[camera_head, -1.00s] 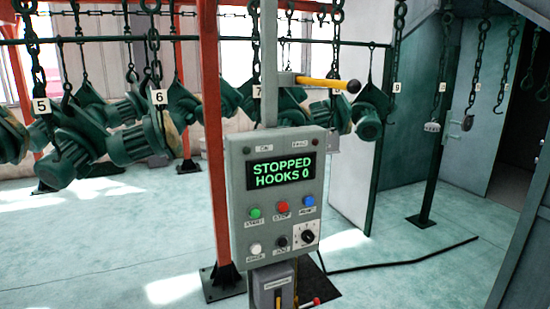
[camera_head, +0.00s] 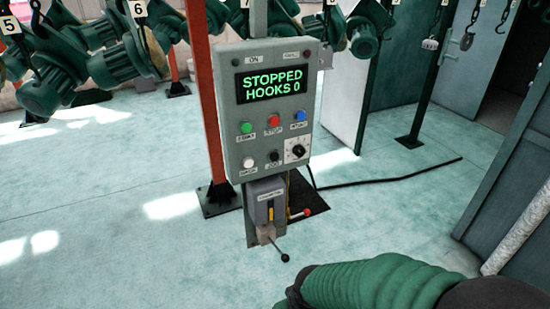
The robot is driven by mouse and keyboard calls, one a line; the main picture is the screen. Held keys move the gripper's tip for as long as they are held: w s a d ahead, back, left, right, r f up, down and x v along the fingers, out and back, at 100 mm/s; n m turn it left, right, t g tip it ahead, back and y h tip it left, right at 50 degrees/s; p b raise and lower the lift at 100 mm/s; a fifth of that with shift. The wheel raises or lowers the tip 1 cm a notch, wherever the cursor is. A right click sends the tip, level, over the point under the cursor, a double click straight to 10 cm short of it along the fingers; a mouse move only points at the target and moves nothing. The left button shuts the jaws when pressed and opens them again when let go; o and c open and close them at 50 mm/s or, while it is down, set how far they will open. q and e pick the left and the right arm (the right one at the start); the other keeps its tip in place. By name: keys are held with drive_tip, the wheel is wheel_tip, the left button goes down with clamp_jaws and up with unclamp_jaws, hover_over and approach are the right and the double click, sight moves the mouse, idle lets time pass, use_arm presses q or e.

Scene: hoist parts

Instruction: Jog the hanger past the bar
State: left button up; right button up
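Hangers with green motors hang at the upper left. One hanger carries plate 5 (camera_head: 11,25) and another carries plate 6 (camera_head: 138,8); their tops are cut off. The horizontal bar and the yellow arm with the black knob are not in view. The grey control box (camera_head: 236,140) stands centre with its display (camera_head: 275,85) reading STOPPED, HOOKS 0. A black jog button (camera_head: 274,157) sits between a white button (camera_head: 249,163) and a black selector knob (camera_head: 298,151). My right arm's green sleeve (camera_head: 375,285) enters at the lower right. Neither gripper shows.
Green, red and blue buttons (camera_head: 300,116) sit above the jog row. Below is a small grey box (camera_head: 265,190), a black-knobbed lever (camera_head: 284,256) and a red-tipped handle (camera_head: 307,212). An orange post (camera_head: 205,90) stands behind. A black cable (camera_head: 390,179) crosses the floor.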

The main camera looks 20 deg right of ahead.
clamp_jaws()
idle(1.8)
